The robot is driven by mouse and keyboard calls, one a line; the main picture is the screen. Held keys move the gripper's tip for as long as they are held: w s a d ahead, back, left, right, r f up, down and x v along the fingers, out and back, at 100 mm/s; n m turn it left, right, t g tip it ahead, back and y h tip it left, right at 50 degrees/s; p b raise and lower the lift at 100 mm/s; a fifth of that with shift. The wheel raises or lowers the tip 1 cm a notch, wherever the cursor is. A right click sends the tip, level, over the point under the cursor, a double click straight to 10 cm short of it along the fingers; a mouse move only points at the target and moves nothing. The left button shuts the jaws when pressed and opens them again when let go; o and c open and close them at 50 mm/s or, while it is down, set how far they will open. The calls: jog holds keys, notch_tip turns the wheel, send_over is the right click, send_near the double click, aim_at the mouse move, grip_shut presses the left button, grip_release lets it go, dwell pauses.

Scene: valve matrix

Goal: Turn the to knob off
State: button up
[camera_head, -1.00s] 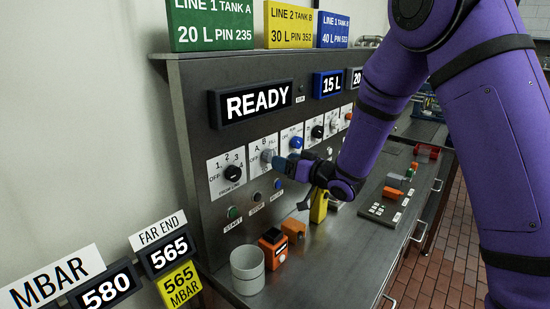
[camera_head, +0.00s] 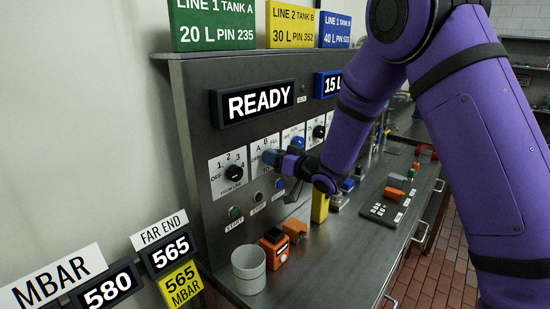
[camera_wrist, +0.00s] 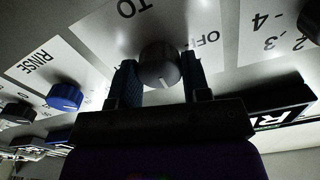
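The TO knob is a dark grey round knob (camera_wrist: 160,66) with a white pointer line, on a white plate lettered TO and OFF. In the wrist view the pointer aims down toward my gripper, away from the TO lettering, and not at OFF, which is to the right. My gripper (camera_wrist: 161,84) has one dark blue finger on each side of the knob, and both appear to touch it. In the head view my gripper (camera_head: 277,160) is at the panel in front of this knob and hides most of it.
The READY display (camera_head: 257,103) is above. Below, the counter holds a grey cup (camera_head: 248,270), an orange box (camera_head: 274,247) and a yellow block (camera_head: 320,207).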

jog(key=shift+n, duration=0.4)
jog(key=n, duration=1.7)
jog(key=shift+s+f, duration=0.1)
dwell(0.4)
jog(key=o, duration=0.9)
jog(key=v, duration=1)
jog(key=shift+s+d, duration=0.25)
